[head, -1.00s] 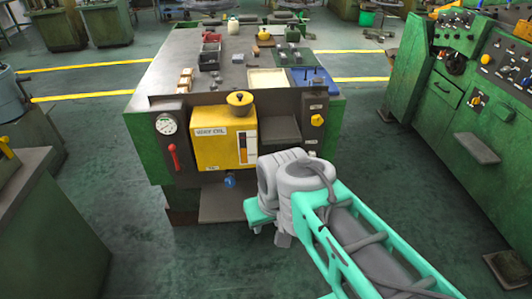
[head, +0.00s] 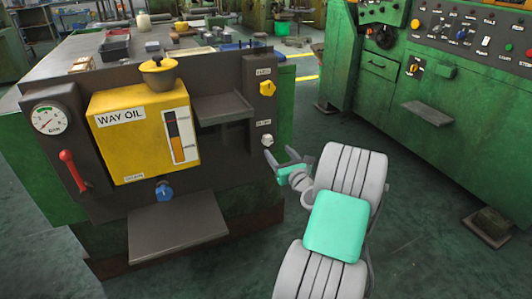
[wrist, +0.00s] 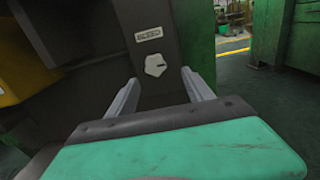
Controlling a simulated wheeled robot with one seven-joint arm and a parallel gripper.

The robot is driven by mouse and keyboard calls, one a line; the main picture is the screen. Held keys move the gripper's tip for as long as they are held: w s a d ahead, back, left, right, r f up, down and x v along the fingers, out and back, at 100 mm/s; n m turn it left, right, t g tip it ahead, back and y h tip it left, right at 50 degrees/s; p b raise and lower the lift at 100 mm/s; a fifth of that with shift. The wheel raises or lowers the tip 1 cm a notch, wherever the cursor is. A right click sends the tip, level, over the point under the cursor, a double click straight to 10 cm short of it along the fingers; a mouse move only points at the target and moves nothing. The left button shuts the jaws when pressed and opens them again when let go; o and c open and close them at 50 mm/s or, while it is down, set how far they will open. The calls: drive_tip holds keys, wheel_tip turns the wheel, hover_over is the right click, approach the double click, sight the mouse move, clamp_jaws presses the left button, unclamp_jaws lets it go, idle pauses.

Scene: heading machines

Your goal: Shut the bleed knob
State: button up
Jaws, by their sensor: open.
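A small pale faceted knob (head: 267,140) sits low on the right strip of the dark panel, under a small label too blurred to read surely. In the wrist view the same knob (wrist: 155,65) has a dark slot and lies just beyond and between the fingertips. A yellow knob (head: 267,88) is above it, and a blue knob (head: 164,191) is under the yellow oil tank.
The yellow WAY OIL tank (head: 140,130) has a sight gauge. A red lever (head: 73,170) and pressure gauge (head: 48,118) are at left. A dark shelf (head: 178,226) juts out below. A green control cabinet (head: 440,130) stands right, with open floor between.

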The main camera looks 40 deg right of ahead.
sight(269, 143)
drive_tip(key=x, duration=0.4)
drive_tip(key=b+x, duration=0.1)
drive_tip(key=x, duration=0.2)
drive_tip(key=shift+w+a+r, duration=0.1)
drive_tip(key=shift+w+a, duration=0.05)
drive_tip(key=shift+a, duration=0.25)
clamp_jaws()
